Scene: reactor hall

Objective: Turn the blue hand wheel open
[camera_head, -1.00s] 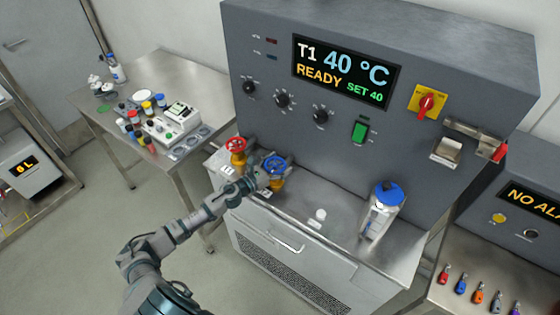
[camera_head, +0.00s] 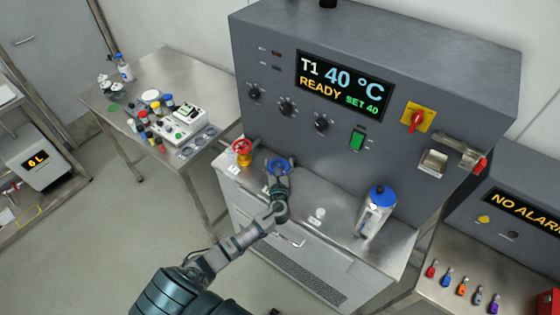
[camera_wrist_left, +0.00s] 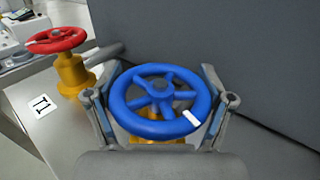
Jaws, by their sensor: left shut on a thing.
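The blue hand wheel (camera_head: 279,167) sits on a yellow valve body at the left end of the metal bench. In the left wrist view the blue hand wheel (camera_wrist_left: 160,102) fills the middle, with a white mark on its rim at the lower right. My left gripper (camera_head: 280,181) reaches it from the front. In the wrist view my left gripper's fingers (camera_wrist_left: 160,100) stand at the left and right of the rim, shut on the wheel. Most of the valve body is hidden below the wheel. My right gripper is not in view.
A red hand wheel (camera_head: 242,147) on a yellow valve stands just left of the blue one; it also shows in the wrist view (camera_wrist_left: 57,41). The grey control cabinet (camera_head: 420,60) rises behind.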

